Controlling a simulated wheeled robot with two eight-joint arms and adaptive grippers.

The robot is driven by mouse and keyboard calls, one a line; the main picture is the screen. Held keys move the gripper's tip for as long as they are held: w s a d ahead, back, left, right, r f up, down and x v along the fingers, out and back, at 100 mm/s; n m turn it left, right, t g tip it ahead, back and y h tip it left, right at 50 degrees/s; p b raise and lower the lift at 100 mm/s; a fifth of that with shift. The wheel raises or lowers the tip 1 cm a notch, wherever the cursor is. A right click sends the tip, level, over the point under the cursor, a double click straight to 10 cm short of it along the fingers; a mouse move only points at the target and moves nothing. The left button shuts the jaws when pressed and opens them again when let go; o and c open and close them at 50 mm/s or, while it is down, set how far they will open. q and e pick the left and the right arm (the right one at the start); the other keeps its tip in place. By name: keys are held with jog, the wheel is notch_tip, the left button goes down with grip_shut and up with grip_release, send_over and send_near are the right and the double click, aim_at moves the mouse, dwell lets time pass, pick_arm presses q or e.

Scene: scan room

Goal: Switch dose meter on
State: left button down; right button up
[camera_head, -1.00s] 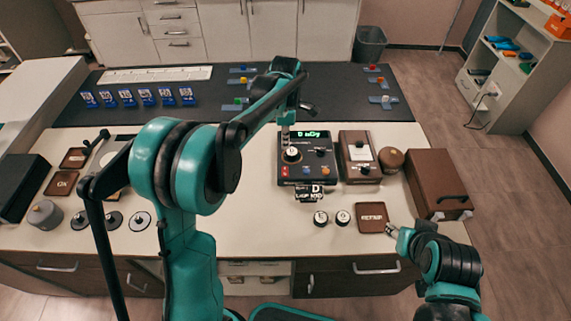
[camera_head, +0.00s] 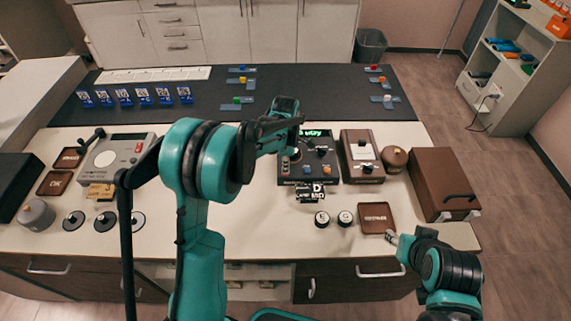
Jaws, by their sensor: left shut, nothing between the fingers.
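The dose meter is most likely the dark box (camera_head: 324,172) with a lit green display, right of centre on the table. A few small coloured buttons run along its front edge, and small knobs sit on its face. My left gripper (camera_head: 289,144) is over the left part of this box, shut and empty. My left wrist and forearm cover the box's upper left, part of the display and most of the fingers, so I cannot tell whether they touch it. My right gripper (camera_head: 393,237) is low at the table's front right, apart from the box; its finger opening is unclear.
A brown instrument (camera_head: 361,175) stands close right of the box, then a brown knob and a brown case (camera_head: 441,182). A label block (camera_head: 310,192) and two small round knobs lie in front. A grey device (camera_head: 117,160) and discs are at left.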

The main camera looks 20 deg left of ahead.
pick_arm(q)
jog(key=shift+s+f, duration=0.15)
jog(key=shift+f, duration=0.25)
dwell(0.3)
